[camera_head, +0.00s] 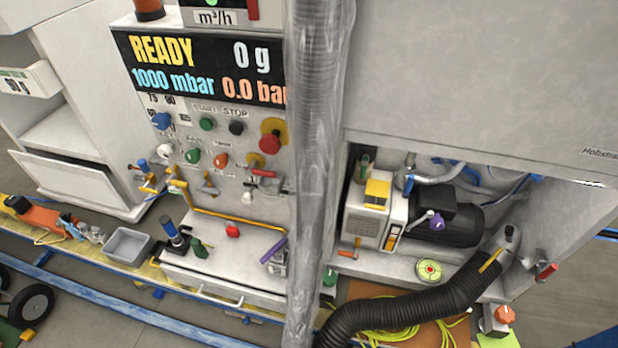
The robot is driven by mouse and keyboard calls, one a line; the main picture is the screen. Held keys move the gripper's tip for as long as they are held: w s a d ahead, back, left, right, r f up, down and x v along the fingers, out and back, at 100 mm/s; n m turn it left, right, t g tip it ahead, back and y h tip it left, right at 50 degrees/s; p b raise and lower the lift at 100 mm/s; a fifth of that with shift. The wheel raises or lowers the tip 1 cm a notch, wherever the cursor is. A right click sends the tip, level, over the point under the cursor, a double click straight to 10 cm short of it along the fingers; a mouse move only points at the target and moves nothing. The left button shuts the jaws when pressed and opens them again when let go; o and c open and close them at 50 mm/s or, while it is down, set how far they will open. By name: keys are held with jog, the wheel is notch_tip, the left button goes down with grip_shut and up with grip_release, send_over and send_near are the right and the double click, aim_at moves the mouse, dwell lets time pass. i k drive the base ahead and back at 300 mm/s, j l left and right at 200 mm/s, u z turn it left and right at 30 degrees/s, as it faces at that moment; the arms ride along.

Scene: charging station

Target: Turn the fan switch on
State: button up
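The charging station's white control panel (225,150) stands left of centre, with several knobs and buttons. None carries a readable fan label, so I cannot tell which control is the fan switch. A blue knob (161,121), a green button (206,124) and a black button (236,128) sit in the upper row. A red knob on a yellow base (270,140) sits at the right. A purple knob (437,222) is by the dark motor (455,215). An orange knob on a grey box (504,314) sits low right. My gripper is not in view.
A display (200,65) reads READY. A translucent vertical hose (317,150) hides the panel's right edge. A black corrugated hose (400,314) curves across the lower right. A grey bin (128,246) and tools sit low left. Blue rails (110,305) cross the floor.

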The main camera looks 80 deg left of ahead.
aim_at(192, 156)
jog(key=k+u, duration=0.15)
jog(key=u, duration=1.35)
jog(key=i+l+u, duration=0.1)
jog(key=u, duration=1.75)
jog(key=i+j+z, duration=0.45)
jog(key=k+l, duration=0.1)
